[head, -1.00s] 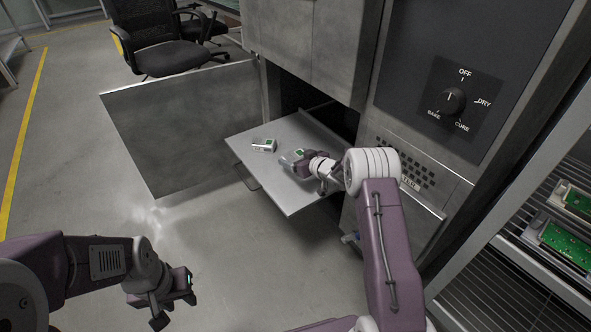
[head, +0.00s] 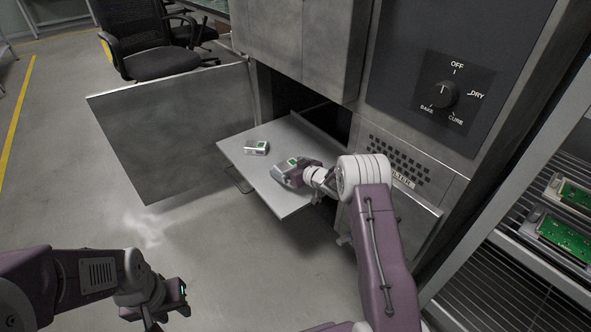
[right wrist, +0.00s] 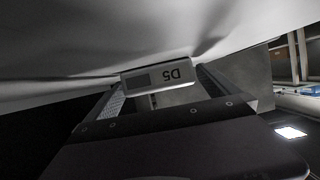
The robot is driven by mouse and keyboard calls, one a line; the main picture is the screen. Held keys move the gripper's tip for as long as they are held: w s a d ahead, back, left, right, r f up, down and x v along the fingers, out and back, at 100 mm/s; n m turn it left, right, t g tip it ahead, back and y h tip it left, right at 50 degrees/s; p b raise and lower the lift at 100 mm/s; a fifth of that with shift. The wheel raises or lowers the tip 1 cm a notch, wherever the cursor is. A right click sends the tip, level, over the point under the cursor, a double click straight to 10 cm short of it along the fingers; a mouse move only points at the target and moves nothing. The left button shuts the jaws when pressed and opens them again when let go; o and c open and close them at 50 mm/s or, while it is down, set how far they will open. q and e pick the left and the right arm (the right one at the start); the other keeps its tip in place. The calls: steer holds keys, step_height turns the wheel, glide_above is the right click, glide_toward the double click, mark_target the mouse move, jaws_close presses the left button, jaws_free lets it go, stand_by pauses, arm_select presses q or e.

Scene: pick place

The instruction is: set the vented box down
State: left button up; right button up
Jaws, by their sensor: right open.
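The tray extends from a dark opening in the grey cabinet, beside an open door panel (head: 170,130). A control dial (head: 443,94) is on the cabinet front. A rack with green circuit boards (head: 565,241) stands at right. The tray's front part is clear.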

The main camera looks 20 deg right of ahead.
steer(key=p+v, duration=0.1)
steer(key=v, duration=0.1)
steer(key=p+v, duration=0.1)
steer(key=v, duration=0.2)
steer(key=p+v, duration=0.2)
steer(key=v, duration=0.1)
steer(key=shift+w+r, duration=0.2)
steer(key=shift+r, duration=0.1)
steer(key=shift+s+d+r, duration=0.1)
steer(key=shift+s+d, duration=0.1)
steer(key=shift+s, duration=0.4)
steer(key=shift+s+d+r, duration=0.1)
steer(key=shift+s+d, duration=0.15)
steer(key=shift+s, duration=0.4)
steer(key=shift+s+d+r, duration=0.15)
steer(key=shift+s+r, duration=0.05)
steer(key=shift+s, duration=0.3)
steer(key=shift+s+r+h, duration=0.15)
steer(key=shift+h, duration=0.25)
steer(key=s+a+m+g+h, duration=0.1)
steer(key=s+g, duration=0.4)
steer(key=s, duration=1)
steer(key=s+a+m+g+h, duration=0.2)
steer(key=s+a+g, duration=0.3)
steer(key=s, duration=1)
steer(key=shift+s+a+r+m+g+h, duration=0.2)
steer(key=shift+s+r+m+g+h, duration=0.15)
steer(key=shift+m+g, duration=0.3)
steer(key=shift+w+r, duration=0.1)
steer(key=shift+r, duration=0.05)
